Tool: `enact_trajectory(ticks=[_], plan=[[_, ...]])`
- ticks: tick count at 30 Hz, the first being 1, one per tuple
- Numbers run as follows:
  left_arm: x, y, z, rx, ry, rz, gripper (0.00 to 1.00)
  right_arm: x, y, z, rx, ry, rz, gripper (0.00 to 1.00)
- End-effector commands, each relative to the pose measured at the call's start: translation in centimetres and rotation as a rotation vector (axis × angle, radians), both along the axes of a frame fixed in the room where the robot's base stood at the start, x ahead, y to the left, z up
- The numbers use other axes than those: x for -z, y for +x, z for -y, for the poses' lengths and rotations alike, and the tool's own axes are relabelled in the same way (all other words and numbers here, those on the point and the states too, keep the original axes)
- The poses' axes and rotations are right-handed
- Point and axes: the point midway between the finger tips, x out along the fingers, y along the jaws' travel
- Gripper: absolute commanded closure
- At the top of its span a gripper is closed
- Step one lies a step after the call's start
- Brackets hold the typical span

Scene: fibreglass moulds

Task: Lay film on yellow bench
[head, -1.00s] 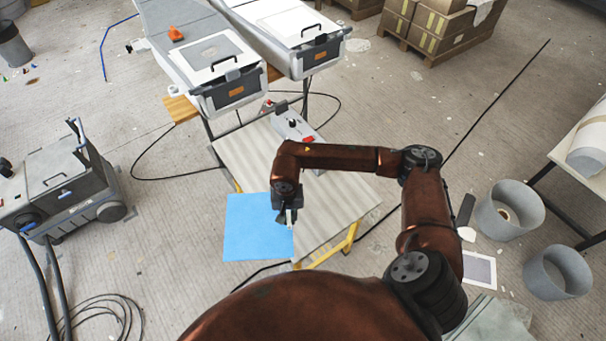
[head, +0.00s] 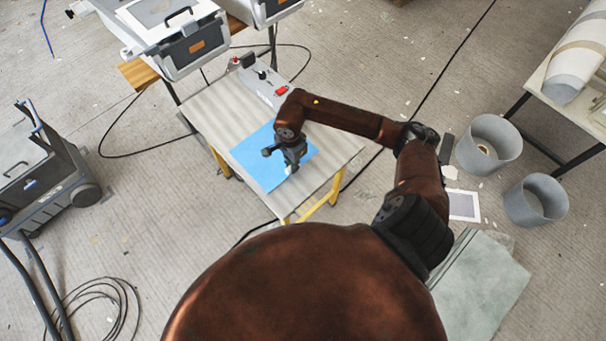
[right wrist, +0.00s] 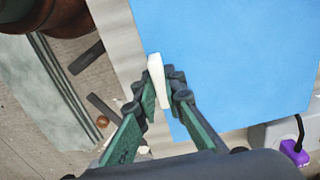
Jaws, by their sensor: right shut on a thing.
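The blue film (head: 255,160) is over the pale top of the yellow-legged bench (head: 215,108), towards its front. I cannot tell whether it touches the top or hovers just above it. My right gripper (head: 291,168) is at the film's right part, shut on a small white tab at the film's edge. In the right wrist view the fingers (right wrist: 160,95) pinch this white tab (right wrist: 158,75), and the film (right wrist: 235,60) spreads out flat beyond it. The forearm and gripper hide part of the film. My left gripper is not in view.
A grey device with a red button (head: 265,80) stands at the bench's back. Grey-and-white cases (head: 180,45) stand behind. A wheeled grey machine (head: 45,165) is at left. Grey buckets (head: 490,145) and a table with rolls (head: 575,70) are at right. Cables lie on the floor.

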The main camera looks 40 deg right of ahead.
Motion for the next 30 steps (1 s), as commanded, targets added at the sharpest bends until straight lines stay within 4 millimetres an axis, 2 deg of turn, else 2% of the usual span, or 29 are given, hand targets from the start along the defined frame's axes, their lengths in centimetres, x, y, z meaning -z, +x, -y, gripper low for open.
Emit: enact_trajectory(ticks=[1, 3, 7, 14, 21, 30], plan=[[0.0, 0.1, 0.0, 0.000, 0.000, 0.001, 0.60, 1.3, -0.9, 0.5, 0.002, 0.001, -0.007, 1.00], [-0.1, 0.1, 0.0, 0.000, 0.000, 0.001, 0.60, 2.5, -1.7, 1.1, 0.003, 0.002, -0.007, 1.00], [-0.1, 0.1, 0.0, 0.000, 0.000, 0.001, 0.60, 4.0, -2.5, 1.9, 0.001, 0.003, -0.004, 1.00], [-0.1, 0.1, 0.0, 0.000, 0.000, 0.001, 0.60, 5.3, -3.3, 2.5, -0.001, 0.002, -0.003, 1.00], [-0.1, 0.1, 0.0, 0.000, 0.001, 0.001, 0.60, 8.3, -3.4, 2.5, 0.000, 0.004, -0.003, 1.00], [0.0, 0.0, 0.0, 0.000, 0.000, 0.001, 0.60, 8.6, -3.3, 2.7, -0.002, 0.000, -0.002, 1.00]])
